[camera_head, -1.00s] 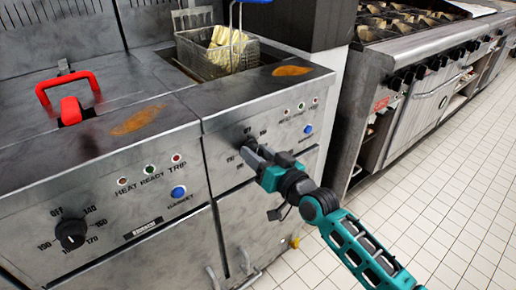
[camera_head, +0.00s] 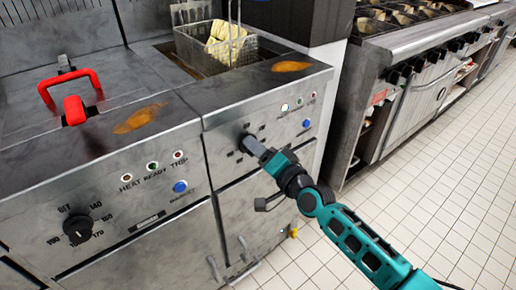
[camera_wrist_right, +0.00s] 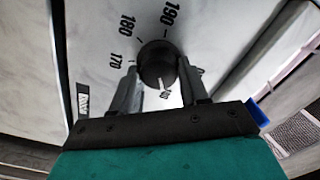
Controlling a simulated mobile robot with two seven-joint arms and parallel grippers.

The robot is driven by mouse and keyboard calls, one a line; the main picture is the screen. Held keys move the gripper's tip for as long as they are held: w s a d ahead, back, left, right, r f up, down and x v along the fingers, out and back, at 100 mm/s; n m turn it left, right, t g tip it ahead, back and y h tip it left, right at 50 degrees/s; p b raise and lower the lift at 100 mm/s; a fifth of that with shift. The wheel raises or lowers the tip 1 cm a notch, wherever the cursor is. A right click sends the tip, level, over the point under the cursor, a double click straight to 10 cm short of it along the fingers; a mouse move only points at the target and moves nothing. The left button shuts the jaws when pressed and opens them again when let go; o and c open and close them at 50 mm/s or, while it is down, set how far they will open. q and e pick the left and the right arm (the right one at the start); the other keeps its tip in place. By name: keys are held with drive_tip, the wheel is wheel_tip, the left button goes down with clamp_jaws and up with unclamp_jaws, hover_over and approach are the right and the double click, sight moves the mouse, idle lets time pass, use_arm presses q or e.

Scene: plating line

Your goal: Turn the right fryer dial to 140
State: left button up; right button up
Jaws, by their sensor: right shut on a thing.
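The right fryer dial (camera_head: 246,139) is on the front panel of the right fryer (camera_head: 262,100), mostly hidden by my right gripper (camera_head: 253,147) in the head view. The right wrist view shows this round black dial (camera_wrist_right: 155,52) between the fingers of my right gripper (camera_wrist_right: 158,68), which is shut on it. The dial's white mark points down in that view, toward a partly hidden label that I cannot read surely. The labels 170, 180 and 190 lie left of and above the dial there. My left gripper is not in view.
The left fryer has its own black dial (camera_head: 77,229) and a red handle (camera_head: 73,104). A basket of fries (camera_head: 215,45) stands in the right fryer. A stove (camera_head: 415,65) is at the right, with open tiled floor (camera_head: 430,190) before it.

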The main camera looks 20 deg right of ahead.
drive_tip(key=shift+w+r, duration=0.1)
drive_tip(key=shift+r, duration=0.15)
drive_tip(key=o, duration=0.9)
drive_tip(key=shift+o, duration=0.7)
drive_tip(key=shift+f, duration=0.2)
drive_tip(key=p+v, duration=0.1)
drive_tip(key=v, duration=1.2)
drive_tip(key=shift+p, duration=0.3)
drive_tip(key=shift+r, duration=0.1)
